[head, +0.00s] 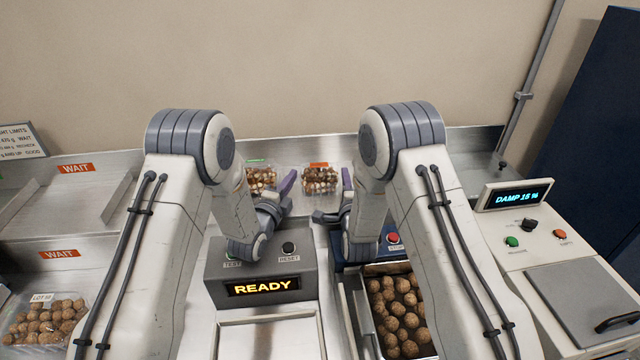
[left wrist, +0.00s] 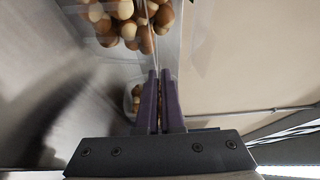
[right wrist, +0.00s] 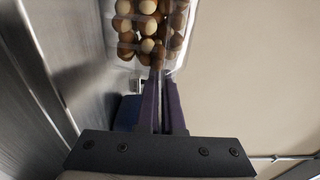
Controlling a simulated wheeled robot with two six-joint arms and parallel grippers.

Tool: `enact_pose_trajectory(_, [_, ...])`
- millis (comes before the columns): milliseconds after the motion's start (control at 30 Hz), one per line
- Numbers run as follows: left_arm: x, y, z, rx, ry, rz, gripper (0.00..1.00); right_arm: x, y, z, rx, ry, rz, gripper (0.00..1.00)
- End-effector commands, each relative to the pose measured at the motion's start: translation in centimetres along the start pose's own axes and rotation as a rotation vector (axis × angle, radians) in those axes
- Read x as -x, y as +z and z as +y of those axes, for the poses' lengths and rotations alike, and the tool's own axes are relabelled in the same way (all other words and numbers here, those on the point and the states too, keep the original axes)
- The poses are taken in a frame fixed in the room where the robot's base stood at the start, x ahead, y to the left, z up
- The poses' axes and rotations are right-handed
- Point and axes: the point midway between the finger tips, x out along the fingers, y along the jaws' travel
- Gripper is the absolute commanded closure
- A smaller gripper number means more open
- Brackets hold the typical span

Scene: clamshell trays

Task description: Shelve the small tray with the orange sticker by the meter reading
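A small clear tray (head: 308,191) of brown and pale nut-like balls with an orange sticker (head: 319,166) is at the back middle of the counter. My left gripper (head: 289,183) is at its left side, and my right gripper (head: 346,179) is at its right side. In the left wrist view the purple fingers (left wrist: 159,76) are nearly together at a clear tray edge. In the right wrist view the fingers (right wrist: 163,78) are likewise nearly together at a clear tray edge. The meter (head: 516,196) reads "DAMP 16 %".
A similar clear tray (head: 263,190) with a green sticker stands just left. A grey box (head: 262,268) reads "READY". A bin of brown balls (head: 397,310) is front centre. Shelves labelled "WAIT" (head: 76,169) are at left, one holding a "LOT" tray (head: 42,298). A partly hidden limits sign (head: 18,139) stands behind.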

Motion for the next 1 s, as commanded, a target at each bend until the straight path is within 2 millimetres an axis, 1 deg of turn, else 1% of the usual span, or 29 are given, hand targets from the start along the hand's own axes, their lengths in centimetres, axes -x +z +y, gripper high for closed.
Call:
enact_pose_trajectory(33, [-0.05,-0.29,-0.09,-0.001,-0.002,0.008,1.0,-0.02,0.28,-0.1,0.0,-0.002,-0.007,1.0])
enact_pose_trajectory(767, [-0.07,-0.45,-0.08,-0.001,-0.002,0.012,1.0,-0.01,0.41,-0.1,0.0,-0.003,-0.011,1.0])
enact_pose_trajectory(1000, [-0.09,-0.49,-0.68,-0.002,-0.003,0.013,1.0,-0.02,0.45,-0.7,0.0,-0.004,-0.012,1.0])
